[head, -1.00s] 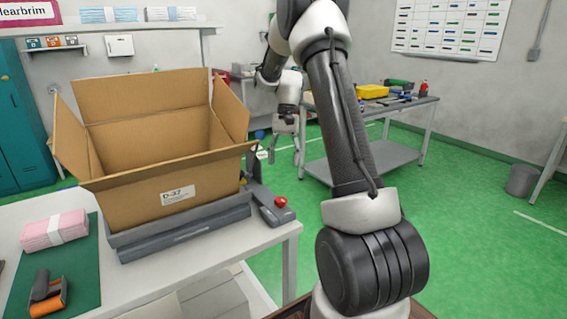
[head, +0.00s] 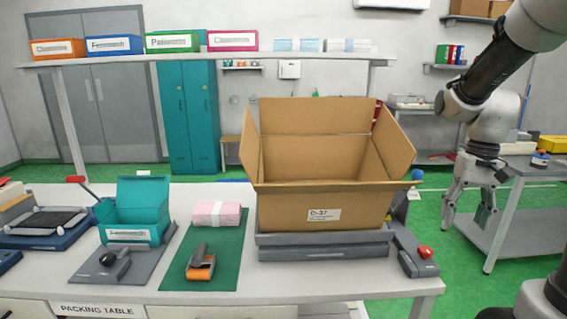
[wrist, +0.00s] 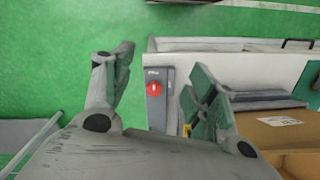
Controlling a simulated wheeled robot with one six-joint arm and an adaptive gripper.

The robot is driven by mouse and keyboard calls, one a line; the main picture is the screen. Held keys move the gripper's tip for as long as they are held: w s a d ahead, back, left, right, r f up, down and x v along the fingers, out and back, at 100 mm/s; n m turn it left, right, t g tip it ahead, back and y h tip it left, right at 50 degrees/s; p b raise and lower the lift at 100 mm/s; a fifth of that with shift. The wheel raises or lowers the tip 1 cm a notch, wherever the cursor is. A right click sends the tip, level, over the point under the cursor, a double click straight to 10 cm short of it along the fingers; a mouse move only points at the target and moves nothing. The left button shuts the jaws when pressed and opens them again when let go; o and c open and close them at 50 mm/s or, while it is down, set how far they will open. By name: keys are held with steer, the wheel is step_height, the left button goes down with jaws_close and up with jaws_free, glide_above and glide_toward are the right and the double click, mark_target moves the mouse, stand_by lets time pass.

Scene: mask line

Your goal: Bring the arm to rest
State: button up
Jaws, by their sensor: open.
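My gripper (head: 468,208) hangs at the right in the head view, beyond the right end of the packing table (head: 330,283). Its fingers point down and are spread apart. In the wrist view my gripper (wrist: 158,85) is open, with nothing between its fingers. The floor, the table's end and a grey control box with a red button (wrist: 154,88) show beyond the fingers. My arm comes down from the upper right of the head view.
An open cardboard box (head: 325,205) stands on a grey platform (head: 322,251) at the table's right. A teal box (head: 141,209), a pink pack (head: 217,214) and a tape dispenser (head: 201,262) are to its left. A second bench (head: 510,215) stands behind my gripper.

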steer(key=s+a+r+n+t, duration=0.1)
steer(key=s+a+r+t, duration=0.1)
steer(key=s, duration=0.4)
steer(key=s+a+r+n+t, duration=0.2)
steer(key=s+a+r+t, duration=0.1)
steer(key=s+r, duration=0.2)
steer(key=shift+s+r+t+h, duration=0.3)
steer(key=shift+s+h, duration=0.1)
steer(key=shift+s, duration=0.65)
